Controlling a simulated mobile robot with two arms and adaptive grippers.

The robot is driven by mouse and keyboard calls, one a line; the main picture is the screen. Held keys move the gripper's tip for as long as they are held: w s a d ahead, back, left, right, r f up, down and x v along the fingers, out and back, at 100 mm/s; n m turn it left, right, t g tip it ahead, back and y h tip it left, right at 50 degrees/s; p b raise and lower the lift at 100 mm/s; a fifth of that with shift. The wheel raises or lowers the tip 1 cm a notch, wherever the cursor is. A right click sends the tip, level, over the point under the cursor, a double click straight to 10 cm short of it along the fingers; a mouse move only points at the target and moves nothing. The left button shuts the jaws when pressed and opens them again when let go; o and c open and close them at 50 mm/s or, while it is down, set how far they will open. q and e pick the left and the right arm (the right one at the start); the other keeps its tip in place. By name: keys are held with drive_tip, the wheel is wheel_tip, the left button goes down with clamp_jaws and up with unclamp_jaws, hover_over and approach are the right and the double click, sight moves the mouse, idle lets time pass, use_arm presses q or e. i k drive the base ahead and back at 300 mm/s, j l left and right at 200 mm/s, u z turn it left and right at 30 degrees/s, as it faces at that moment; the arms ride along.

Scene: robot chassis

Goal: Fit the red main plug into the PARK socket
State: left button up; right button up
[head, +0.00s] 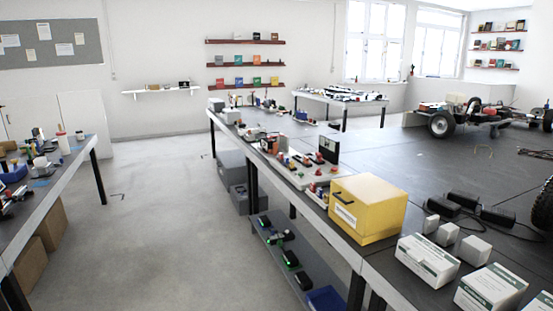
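Neither of my grippers is in the head view. I cannot single out the red main plug or the PARK socket at this size. Several small red parts (318,190) lie among other pieces on the long bench, left of a yellow box. A pale board (298,178) with small parts on it lies there too, near a dark upright panel (329,149). A wheeled chassis (462,115) stands on the dark table top at the back right; no plug or socket can be made out on it.
The yellow box (368,208) stands near the bench's front edge. White cartons (427,260) and a black adapter (455,203) are to its right. A second bench (78,158) stands at the left. The grey floor (160,230) between the benches is clear.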

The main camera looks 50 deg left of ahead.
sight(329, 147)
drive_tip(key=u, duration=1.45)
